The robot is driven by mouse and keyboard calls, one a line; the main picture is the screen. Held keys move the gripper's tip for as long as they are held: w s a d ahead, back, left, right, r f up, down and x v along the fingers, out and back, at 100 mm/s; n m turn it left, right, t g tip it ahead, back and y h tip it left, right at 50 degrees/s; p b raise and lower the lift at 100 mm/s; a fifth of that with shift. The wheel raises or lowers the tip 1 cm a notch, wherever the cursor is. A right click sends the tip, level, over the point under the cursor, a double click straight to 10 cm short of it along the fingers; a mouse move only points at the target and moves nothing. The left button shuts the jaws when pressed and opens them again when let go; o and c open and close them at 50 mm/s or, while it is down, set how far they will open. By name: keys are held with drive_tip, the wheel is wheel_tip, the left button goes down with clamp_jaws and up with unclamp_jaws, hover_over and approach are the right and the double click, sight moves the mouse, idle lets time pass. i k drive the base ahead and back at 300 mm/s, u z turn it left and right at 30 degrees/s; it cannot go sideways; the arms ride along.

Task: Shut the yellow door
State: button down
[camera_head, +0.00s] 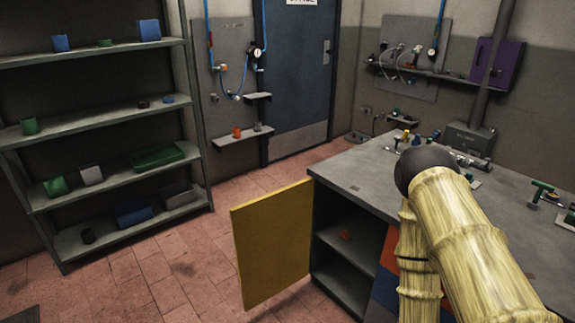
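The yellow door (272,246) stands open on the grey workbench cabinet (345,262), swung out to the left from the front. Its hinge edge seems to be at the cabinet's left front corner. My arm, covered in pale yellow bamboo-like sleeves with a dark joint, stands at the right in front of the bench. My gripper is not visible in this view.
Orange and blue panels are on the bench front, partly behind my arm. Valves and fittings lie on the bench top (350,178). A grey shelf rack (110,50) with bins stands at the left. The pink tiled floor (140,285) left of the door is clear.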

sight(271, 232)
drive_tip(key=u, duration=1.85)
drive_tip(key=i, duration=4.05)
drive_tip(key=z, duration=4)
